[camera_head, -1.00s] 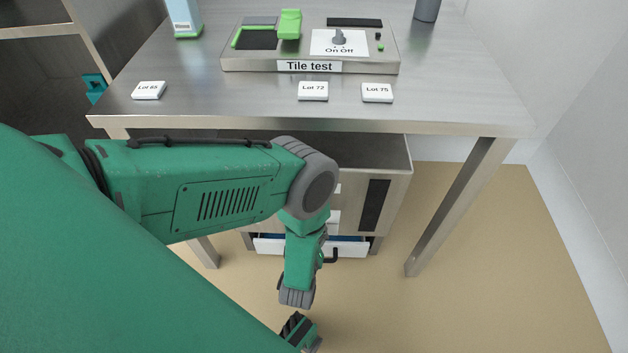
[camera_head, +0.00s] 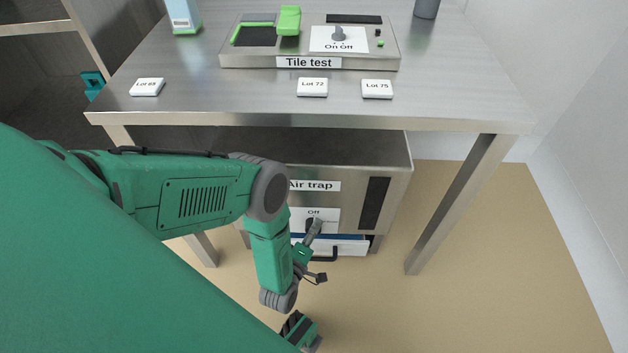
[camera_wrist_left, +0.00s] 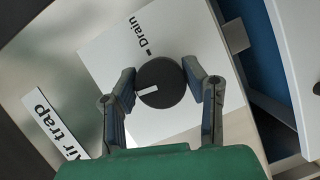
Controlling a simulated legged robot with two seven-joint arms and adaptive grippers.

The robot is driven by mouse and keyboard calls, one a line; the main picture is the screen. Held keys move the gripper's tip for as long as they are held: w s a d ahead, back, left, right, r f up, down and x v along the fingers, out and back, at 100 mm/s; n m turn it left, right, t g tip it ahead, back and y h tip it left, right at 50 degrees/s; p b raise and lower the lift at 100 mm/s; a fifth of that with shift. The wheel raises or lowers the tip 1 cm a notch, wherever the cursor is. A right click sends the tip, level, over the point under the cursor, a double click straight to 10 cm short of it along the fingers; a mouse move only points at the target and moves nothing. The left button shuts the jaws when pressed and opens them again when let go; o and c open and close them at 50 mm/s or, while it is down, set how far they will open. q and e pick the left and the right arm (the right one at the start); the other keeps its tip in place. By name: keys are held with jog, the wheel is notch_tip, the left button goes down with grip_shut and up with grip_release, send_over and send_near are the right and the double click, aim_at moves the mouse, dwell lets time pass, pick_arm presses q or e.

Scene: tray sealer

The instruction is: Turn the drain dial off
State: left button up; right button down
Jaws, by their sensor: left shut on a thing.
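The drain dial (camera_wrist_left: 160,82) is a round dark knob with a white pointer mark. It sits on a white plate (camera_wrist_left: 107,62) printed "Drain". In the left wrist view the mark points to the lower left, toward the "Air trap" label. My left gripper (camera_wrist_left: 159,80) is shut on the dial, with one finger on each side. In the head view my left gripper (camera_head: 314,228) is at the front of the metal cabinet, just below the word "Off" on the plate (camera_head: 328,214). It largely hides the dial there.
The metal cabinet (camera_head: 344,176), labelled "Air trap", stands under a steel table (camera_head: 230,105). A drawer with a blue inside and black handle (camera_head: 324,257) is partly open below the plate. A "Tile test" device (camera_head: 387,66) and several lot tags are on the table.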

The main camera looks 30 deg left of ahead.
pick_arm(q)
jog(key=shift+a+f+n, duration=0.1)
jog(key=shift+a+n, duration=0.05)
jog(key=shift+n, duration=0.35)
jog(key=shift+t, duration=0.3)
jog(key=o, duration=1.2)
jog(key=shift+c, duration=0.2)
